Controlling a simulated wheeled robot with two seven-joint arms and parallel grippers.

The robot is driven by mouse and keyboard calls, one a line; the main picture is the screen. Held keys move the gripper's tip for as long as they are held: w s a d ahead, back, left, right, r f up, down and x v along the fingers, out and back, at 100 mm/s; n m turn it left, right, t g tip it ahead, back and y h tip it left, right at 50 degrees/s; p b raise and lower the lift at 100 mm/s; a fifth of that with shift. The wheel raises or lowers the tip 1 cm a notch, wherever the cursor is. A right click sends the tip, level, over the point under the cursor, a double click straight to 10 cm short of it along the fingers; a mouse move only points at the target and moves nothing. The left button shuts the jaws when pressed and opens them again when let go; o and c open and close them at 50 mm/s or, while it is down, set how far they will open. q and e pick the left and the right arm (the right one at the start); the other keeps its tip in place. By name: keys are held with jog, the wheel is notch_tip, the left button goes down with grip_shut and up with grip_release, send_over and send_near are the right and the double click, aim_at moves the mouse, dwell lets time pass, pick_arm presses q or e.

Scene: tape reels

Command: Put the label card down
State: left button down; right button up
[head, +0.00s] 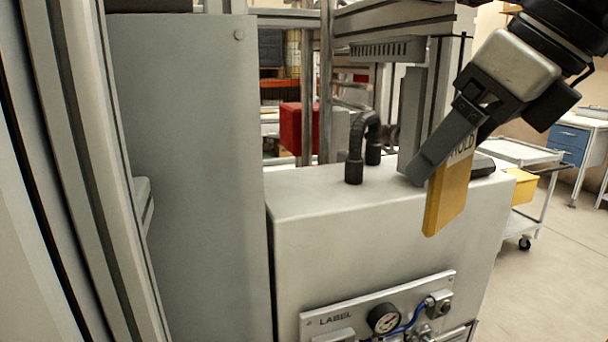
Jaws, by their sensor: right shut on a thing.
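The label card (447,199) is a yellow plate with dark letters, of which "OLD" shows near its top. My right gripper (440,160) comes in from the upper right and is shut on the card's upper part. The card hangs steeply, slightly tilted, in front of the right part of a grey machine housing. I cannot tell whether it touches the housing. The gripper's finger hides part of the card's upper left. My left gripper is not in view.
The grey housing (330,195) has a flat top with a black curved hose (355,150). A tall grey cabinet (190,170) stands at left. A white cart (520,152) with a yellow bin stands at right.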

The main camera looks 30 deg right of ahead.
jog(key=w+a+f, duration=0.1)
jog(key=w, duration=0.4)
jog(key=w+f, duration=0.1)
jog(key=w, duration=0.5)
jog(key=w+a+f, duration=0.1)
jog(key=w, duration=0.5)
jog(key=shift+w+a, duration=0.25)
jog(key=shift+a, duration=0.1)
jog(key=shift+f, duration=0.25)
jog(key=shift+f+b, duration=0.15)
jog(key=shift+b, duration=0.15)
jog(key=o, duration=1)
